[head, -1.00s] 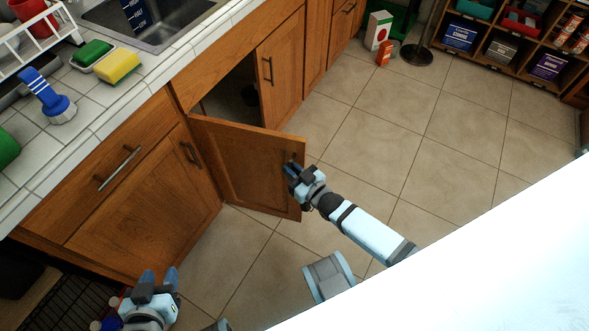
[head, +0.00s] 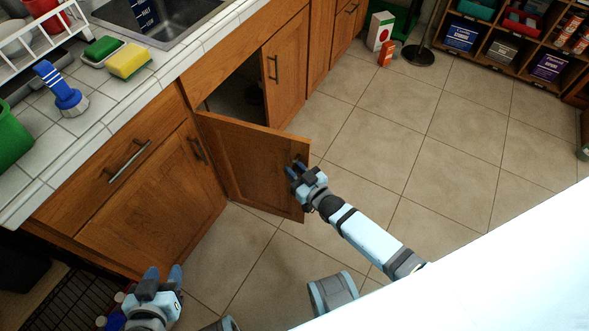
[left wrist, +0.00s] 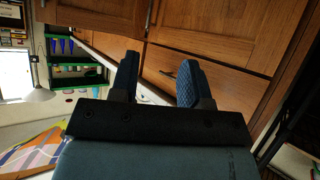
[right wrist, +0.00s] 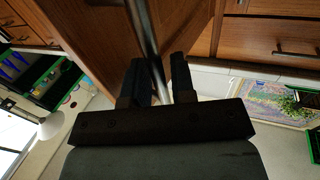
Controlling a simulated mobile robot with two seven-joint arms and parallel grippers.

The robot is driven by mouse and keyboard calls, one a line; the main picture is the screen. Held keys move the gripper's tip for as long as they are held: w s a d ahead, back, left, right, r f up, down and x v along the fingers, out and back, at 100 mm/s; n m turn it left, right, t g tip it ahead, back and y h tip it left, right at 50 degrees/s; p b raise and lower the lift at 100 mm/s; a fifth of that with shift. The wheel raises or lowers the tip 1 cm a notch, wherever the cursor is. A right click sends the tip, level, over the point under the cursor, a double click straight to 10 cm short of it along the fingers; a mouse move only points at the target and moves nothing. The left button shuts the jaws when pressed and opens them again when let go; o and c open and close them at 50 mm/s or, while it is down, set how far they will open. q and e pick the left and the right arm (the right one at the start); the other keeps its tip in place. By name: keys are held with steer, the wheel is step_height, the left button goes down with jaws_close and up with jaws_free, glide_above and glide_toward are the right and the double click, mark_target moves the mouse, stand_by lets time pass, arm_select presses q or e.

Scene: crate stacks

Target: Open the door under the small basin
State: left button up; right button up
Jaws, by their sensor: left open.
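The small basin (head: 160,22) is a steel sink in the white tiled counter. The wooden door (head: 245,165) under it stands swung well out, with a dark opening (head: 228,95) behind it. My right gripper (head: 296,170) is at the door's free edge, by its handle. In the right wrist view the metal handle (right wrist: 143,30) runs between the two fingers, which look closed around it. My left gripper (head: 164,274) is open and empty, low in front of the left cabinet (head: 150,205), touching nothing that I can see.
A closed door (head: 284,75) with a bar handle adjoins the opening. A sponge (head: 129,61), a blue brush (head: 60,92) and a dish rack (head: 40,40) stand on the counter. The tiled floor (head: 400,130) to the right is clear. Shelves (head: 510,45) stand at the back right.

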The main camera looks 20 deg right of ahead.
steer(key=shift+o, duration=0.8)
steer(key=shift+s, duration=0.1)
arm_select(q)
steer(key=shift+a+r+p, duration=0.1)
steer(key=shift+r+p, duration=0.05)
steer(key=shift+p, duration=0.65)
arm_select(e)
steer(key=v, duration=1.3)
steer(key=shift+s+d, duration=0.15)
steer(key=shift+s, duration=0.2)
